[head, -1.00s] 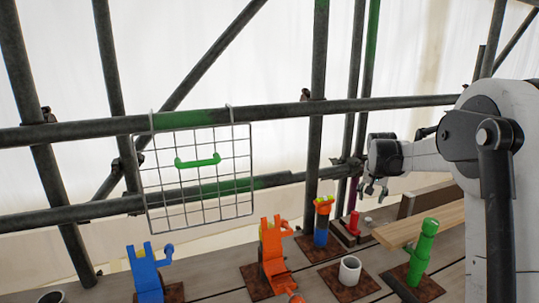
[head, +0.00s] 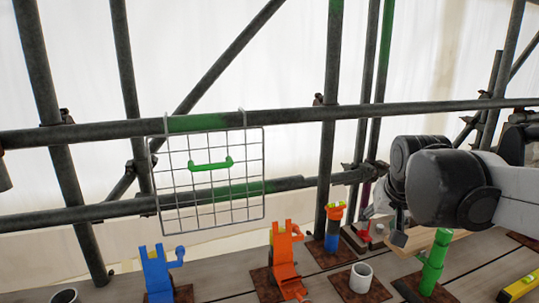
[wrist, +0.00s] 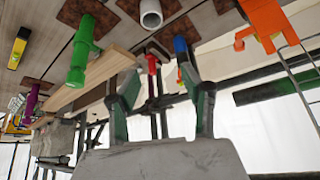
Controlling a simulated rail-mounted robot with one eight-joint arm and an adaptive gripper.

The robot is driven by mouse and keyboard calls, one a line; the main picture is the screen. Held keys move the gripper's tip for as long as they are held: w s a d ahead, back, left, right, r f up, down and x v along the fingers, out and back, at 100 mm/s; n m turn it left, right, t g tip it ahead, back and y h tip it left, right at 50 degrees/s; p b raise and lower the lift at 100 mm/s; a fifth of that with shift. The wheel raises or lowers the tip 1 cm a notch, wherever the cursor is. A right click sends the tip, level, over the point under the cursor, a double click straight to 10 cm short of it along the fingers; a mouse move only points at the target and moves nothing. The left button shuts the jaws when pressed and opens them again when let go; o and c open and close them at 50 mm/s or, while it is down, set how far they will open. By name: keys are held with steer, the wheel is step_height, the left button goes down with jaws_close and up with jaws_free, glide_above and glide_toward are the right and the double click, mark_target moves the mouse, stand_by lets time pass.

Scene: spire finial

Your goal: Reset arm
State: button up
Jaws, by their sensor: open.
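My gripper (head: 383,222) hangs at the right of the head view, partly hidden behind my dark wrist housing. In the wrist view its two fingers (wrist: 160,97) are spread with nothing held between them. Beyond the gap a red piece (wrist: 152,63) stands apart from the fingers. In the head view, the green figure (head: 436,262) stands upright to the lower right of my gripper. The blue-and-orange post (head: 333,230) stands to its left. The base of the red piece is mostly hidden in the head view.
A blue figure (head: 156,272), an orange figure (head: 283,262) and a white cup (head: 361,277) stand on the plank deck. A wire rack (head: 209,205) with a green handle hangs on the scaffold rail (head: 90,131). A yellow level (head: 521,287) lies at the lower right.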

steer(key=s+a+f+n, duration=0.1)
steer(key=s+a+f, duration=0.1)
steer(key=s, duration=0.7)
steer(key=s+a+f+n+t, duration=0.1)
steer(key=s+a+f, duration=0.2)
steer(key=s, duration=0.6)
steer(key=shift+f+y, duration=0.4)
steer(key=shift+f, duration=0.5)
